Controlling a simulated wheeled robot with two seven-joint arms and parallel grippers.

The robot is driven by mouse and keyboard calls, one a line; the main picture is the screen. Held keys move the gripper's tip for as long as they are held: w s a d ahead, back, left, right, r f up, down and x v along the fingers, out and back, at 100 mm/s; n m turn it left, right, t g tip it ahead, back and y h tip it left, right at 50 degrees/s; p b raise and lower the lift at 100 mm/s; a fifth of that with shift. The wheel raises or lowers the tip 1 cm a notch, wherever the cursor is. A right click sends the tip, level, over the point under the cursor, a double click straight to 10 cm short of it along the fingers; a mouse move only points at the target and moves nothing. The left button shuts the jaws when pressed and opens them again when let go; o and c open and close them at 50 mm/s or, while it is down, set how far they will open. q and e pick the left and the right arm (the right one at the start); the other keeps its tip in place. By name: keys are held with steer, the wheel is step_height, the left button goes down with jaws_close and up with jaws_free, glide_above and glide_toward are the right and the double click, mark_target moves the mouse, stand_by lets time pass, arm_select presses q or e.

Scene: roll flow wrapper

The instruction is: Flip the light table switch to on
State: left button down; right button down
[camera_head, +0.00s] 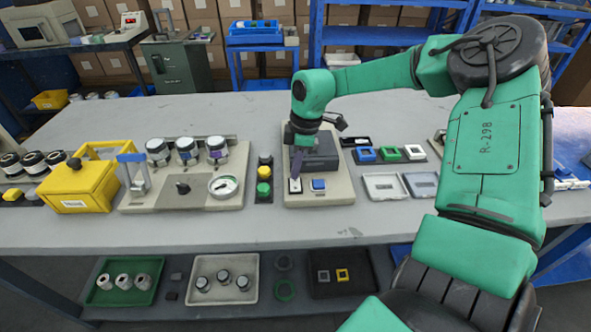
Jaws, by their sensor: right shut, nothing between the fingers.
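The light table appears to be the beige unit (338,197) with a dark raised panel (322,152), standing mid-table. On its front left is a small white switch (295,187) on a dark plate. A blue button (318,184) is to the right of it. My right gripper (297,175) is shut and empty, pointing down with its tips just above the white switch. I cannot tell whether the tips touch it or which way the switch is set. My green right arm covers part of the panel. My left gripper is not in view.
A column of black, yellow and green buttons (264,178) stands left of the unit. Further left are a beige gauge station (190,200) and a yellow box (80,187). To the right lie small coloured trays (390,154) and grey lids (384,187). The front table strip is clear.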

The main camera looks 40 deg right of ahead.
steer(key=shift+f+b, duration=0.55)
steer(key=shift+f, duration=0.1)
steer(key=shift+r+p, duration=2.25)
steer(key=shift+r, duration=1.35)
steer(key=shift+f, duration=0.1)
